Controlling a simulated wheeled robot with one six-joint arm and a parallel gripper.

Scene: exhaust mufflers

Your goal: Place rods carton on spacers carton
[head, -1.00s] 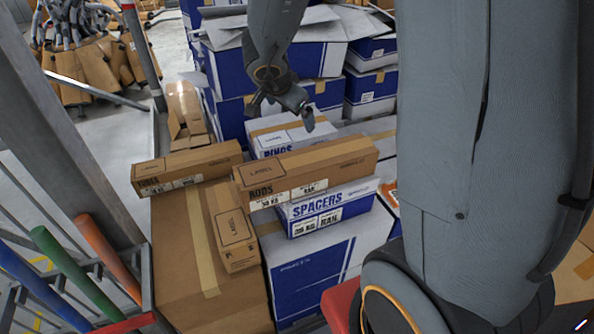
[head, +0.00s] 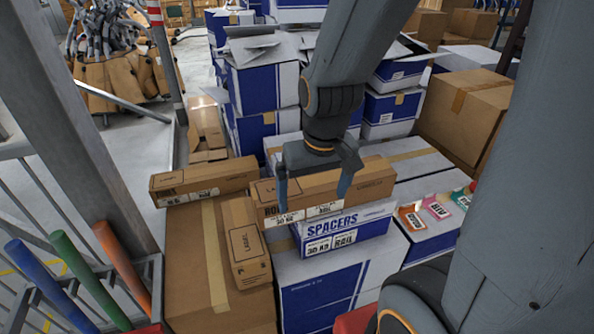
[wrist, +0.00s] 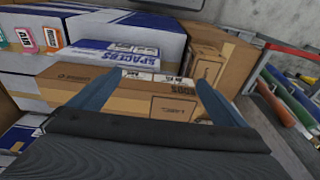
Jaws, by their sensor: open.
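The rods carton (head: 376,183) is a long brown box with tape along its top. It lies along the back of the white and blue spacers carton (head: 345,232) and reaches past its left end. I cannot tell whether it rests on it. My gripper (head: 314,202) is open over the rods carton, its two fingers spread along the carton's length and hiding part of its front. In the wrist view the rods carton (wrist: 130,98) shows between and beyond the fingers of my gripper (wrist: 156,78), and the spacers carton (wrist: 95,62) lies just beyond.
A brown tubes carton (head: 205,180) lies left, and a small brown carton (head: 245,245) lies on a large brown box (head: 190,270). A large white and blue box (head: 318,290) is under the spacers carton. Coloured tags (head: 437,208) lie right. A rack with coloured tubes (head: 70,275) stands front left.

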